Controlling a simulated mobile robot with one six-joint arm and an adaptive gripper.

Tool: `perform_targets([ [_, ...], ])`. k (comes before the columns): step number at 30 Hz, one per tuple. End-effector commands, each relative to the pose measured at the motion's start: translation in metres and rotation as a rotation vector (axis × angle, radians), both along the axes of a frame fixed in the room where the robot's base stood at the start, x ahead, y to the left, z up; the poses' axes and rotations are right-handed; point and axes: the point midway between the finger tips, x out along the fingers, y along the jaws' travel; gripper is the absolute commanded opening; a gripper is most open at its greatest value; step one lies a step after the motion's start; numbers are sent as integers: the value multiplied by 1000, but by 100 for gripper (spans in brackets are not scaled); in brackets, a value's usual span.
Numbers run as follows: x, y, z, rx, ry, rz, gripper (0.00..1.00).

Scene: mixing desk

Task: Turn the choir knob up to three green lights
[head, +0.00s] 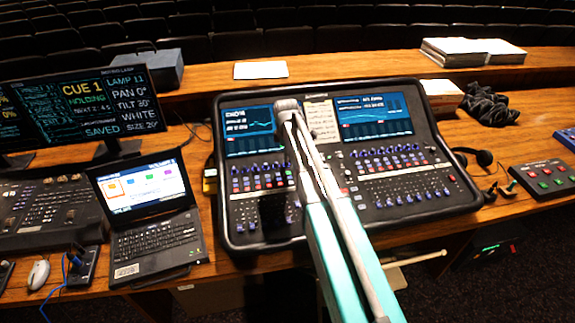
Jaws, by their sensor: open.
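The mixing desk (222,205) is a dark console with two lit screens. The left screen (248,143) has a heading that appears to read CHOIR, with smaller text too fine to read. Rows of small blue knobs (255,168) sit below it, and I cannot tell which one is the choir knob. No row of three green lights can be made out. My arm reaches over the desk from the front and covers its middle. My gripper (273,210) shows as a dark shape over the left controls. It is open; its fingertips and any contact are unclear.
A laptop (150,235) and a lighting board (45,210) stand left, with monitors (85,105) behind. A box with red and green buttons (545,178) lies right. Headphones (483,157) lie beside the desk's right edge. A paper sheet (322,120) lies between the screens.

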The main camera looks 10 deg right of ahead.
Motion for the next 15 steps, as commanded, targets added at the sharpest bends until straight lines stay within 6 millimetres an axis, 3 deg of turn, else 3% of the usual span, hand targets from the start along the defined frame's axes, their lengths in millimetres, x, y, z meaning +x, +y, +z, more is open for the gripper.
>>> perform_targets([
  [6, 1, -1, -21, 0, 0, 0, 58],
  [15, 2, -1, -37, 0, 0, -1, 58],
])
